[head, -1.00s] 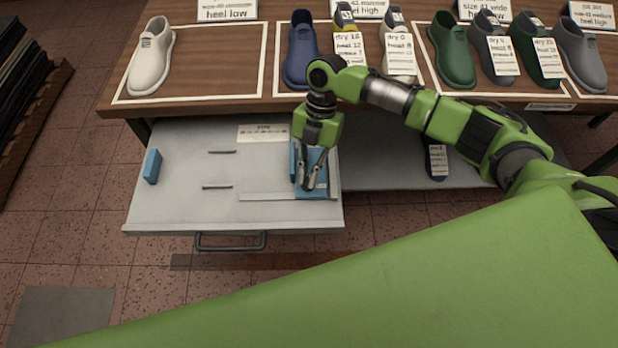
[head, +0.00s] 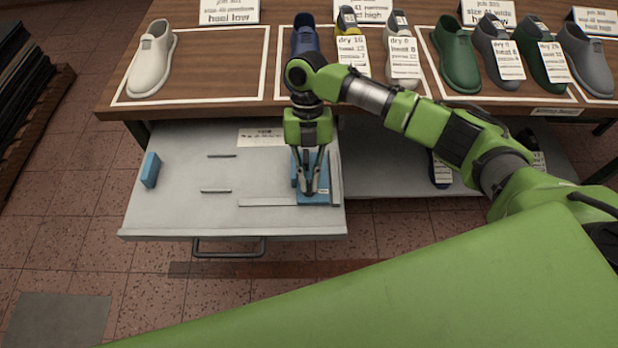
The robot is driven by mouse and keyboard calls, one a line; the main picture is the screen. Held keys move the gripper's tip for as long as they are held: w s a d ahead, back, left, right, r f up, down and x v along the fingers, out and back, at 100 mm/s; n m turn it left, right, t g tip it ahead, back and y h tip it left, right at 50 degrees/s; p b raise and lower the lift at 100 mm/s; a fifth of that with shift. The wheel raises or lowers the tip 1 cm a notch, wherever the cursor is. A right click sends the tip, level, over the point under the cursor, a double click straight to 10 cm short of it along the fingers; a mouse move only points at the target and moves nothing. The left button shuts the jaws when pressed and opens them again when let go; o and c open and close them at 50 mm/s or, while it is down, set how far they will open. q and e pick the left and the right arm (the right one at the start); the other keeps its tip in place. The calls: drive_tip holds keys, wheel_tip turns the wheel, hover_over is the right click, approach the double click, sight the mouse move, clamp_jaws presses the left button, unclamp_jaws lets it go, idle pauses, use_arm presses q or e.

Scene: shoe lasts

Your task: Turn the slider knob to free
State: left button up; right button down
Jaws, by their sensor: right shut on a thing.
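A blue slider block (head: 321,198) sits at the right end of a flat grey rail (head: 270,202) on the pulled-out drawer tray (head: 180,215). My right gripper (head: 309,192) points down over the blue slider, its fingers close together. It is shut on the slider knob, which is mostly hidden between the fingers. I cannot make out which way the knob is turned. My left gripper is not in view.
A second blue block (head: 151,170) stands at the tray's left edge, with two thin slots and a paper scale label (head: 261,137) between. Shoes with tags stand on the wooden table (head: 215,70) behind. The tray's left half is mostly clear.

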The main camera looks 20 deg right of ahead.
drive_tip(key=shift+w, duration=0.1)
drive_tip(key=c, duration=2.2)
unclamp_jaws()
drive_tip(key=shift+o, duration=0.2)
drive_tip(key=shift+r, duration=0.1)
drive_tip(key=v, duration=1.2)
